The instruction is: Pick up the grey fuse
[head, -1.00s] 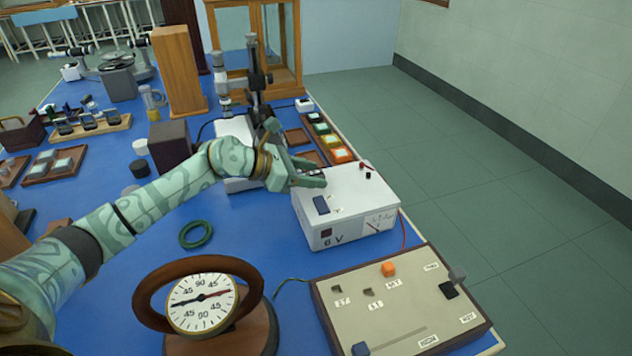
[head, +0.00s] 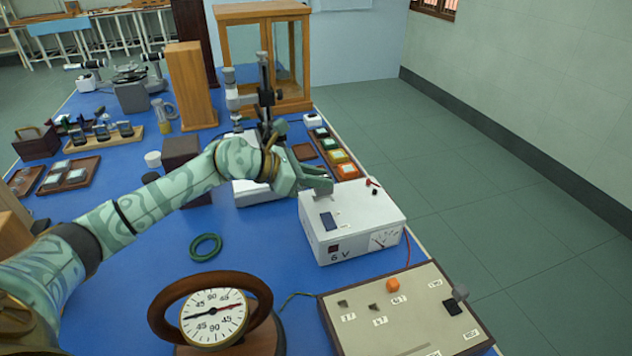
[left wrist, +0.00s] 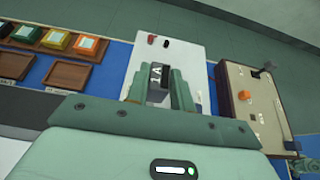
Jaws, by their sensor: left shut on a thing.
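My left gripper (head: 322,185) is over the back left part of the white 6 V power box (head: 360,228). Its fingers are shut on a small grey block, the grey fuse (head: 322,196), which shows just under the fingertips. In the left wrist view the fuse (left wrist: 156,76) sits between the two green fingers and carries a pale marking that looks like "1A". The fingers hide part of it.
Orange (head: 347,171), yellow and green blocks stand in trays behind the box, beside an empty brown tray (left wrist: 67,74). A switch panel (head: 440,320) and a round dial meter (head: 214,314) are in front. A microscope-like stand (head: 265,97) rises behind the gripper.

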